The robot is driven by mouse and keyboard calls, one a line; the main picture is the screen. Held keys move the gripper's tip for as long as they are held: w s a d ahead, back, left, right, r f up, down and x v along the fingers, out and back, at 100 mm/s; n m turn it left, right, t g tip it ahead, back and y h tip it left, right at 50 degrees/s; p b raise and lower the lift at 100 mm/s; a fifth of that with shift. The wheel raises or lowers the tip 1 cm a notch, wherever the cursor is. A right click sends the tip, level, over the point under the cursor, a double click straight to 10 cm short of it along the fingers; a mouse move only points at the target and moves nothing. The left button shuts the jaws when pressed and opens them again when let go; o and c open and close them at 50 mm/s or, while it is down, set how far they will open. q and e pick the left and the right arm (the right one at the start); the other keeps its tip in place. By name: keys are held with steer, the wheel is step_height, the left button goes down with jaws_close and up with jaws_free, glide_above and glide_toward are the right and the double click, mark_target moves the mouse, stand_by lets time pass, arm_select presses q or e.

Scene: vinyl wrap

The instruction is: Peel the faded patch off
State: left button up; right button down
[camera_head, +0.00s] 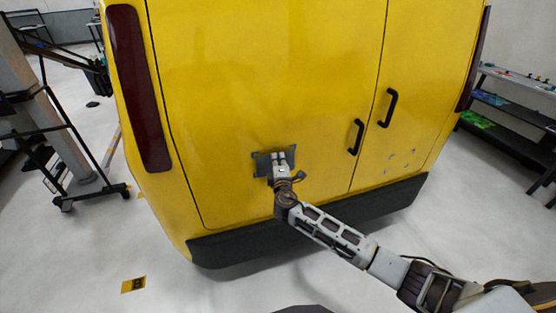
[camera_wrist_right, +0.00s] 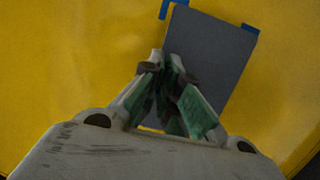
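The faded patch is a grey rectangle (camera_head: 262,166) on the lower left of the yellow van's rear (camera_head: 270,80). In the right wrist view the patch (camera_wrist_right: 212,50) lies tilted on the yellow panel, with blue tabs at its two upper corners. My right gripper (camera_head: 278,157) is in front of the patch. In the wrist view its fingertips (camera_wrist_right: 168,62) are drawn together over the patch's lower left part and hide some of it. I see no patch material between them, and contact is unclear. My left gripper is not in view.
Two black door handles (camera_head: 356,136) are right of the patch. A dark bumper (camera_head: 330,222) runs below it. A wheeled stand (camera_head: 65,150) is at the left and a shelf rack (camera_head: 510,115) at the right. Open floor surrounds the van.

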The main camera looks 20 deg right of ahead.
steer(key=shift+s, duration=0.3)
steer(key=shift+s+p, duration=0.55)
steer(key=shift+s, duration=2.4)
steer(key=shift+s+d, duration=0.1)
steer(key=s+a+r+n+y, duration=0.2)
steer(key=a+r+y, duration=0.15)
steer(key=r, duration=0.55)
steer(key=s+d+f, duration=0.2)
steer(key=s+f, duration=0.4)
steer(key=f, duration=0.2)
steer(key=s+d+f, duration=0.1)
steer(key=s+f, duration=0.6)
steer(key=f, duration=0.1)
steer(key=shift+s+d+f, duration=0.2)
steer(key=shift+d+f, duration=0.05)
steer(key=shift+d, duration=0.15)
